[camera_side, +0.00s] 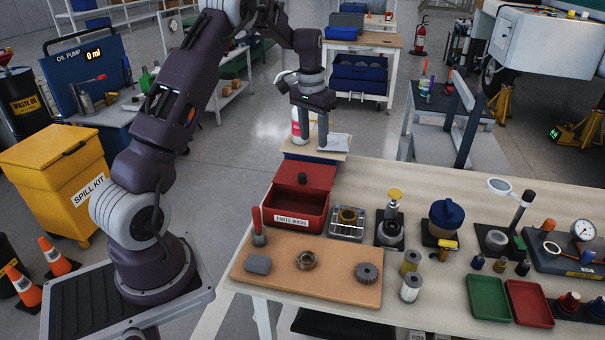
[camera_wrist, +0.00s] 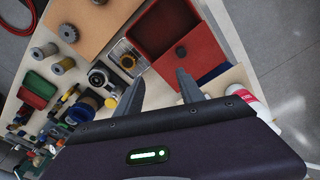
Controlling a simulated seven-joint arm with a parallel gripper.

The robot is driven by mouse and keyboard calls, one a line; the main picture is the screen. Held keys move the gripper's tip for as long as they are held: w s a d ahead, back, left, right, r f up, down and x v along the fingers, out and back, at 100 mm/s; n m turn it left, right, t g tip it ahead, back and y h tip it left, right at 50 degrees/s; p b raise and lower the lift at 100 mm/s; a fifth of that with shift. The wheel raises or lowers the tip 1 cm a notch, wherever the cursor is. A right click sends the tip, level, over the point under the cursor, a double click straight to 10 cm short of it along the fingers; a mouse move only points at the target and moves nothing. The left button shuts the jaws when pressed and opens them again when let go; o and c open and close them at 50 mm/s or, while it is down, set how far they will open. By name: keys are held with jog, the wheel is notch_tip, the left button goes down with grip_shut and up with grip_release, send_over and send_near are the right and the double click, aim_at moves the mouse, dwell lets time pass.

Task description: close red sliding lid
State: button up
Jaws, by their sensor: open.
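The red parts-wash box (camera_side: 299,222) stands near the left end of the bench. Its red sliding lid (camera_side: 319,176) is slid toward the back, leaving the front of the box uncovered. A dark knob (camera_side: 302,178) sits on the lid. My gripper (camera_side: 313,140) is open and empty, above and behind the lid. In the wrist view, my gripper (camera_wrist: 158,88) has its two fingers spread, with the lid (camera_wrist: 197,62) and its knob (camera_wrist: 181,52) beyond the right finger. The open box (camera_wrist: 155,22) shows above it.
A white and red bottle (camera_side: 298,124) and a white cloth (camera_side: 337,142) are behind the box, close to my gripper. A brown board (camera_side: 308,285) with metal parts lies in front.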

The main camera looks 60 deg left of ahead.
jog(key=g, duration=0.1)
send_over(302, 174)
notch_tip(302, 174, down, 10)
jog(key=shift+d+r, duration=0.15)
notch_tip(302, 174, down, 7)
jog(key=shift+r, duration=0.15)
grip_shut()
dwell(0.7)
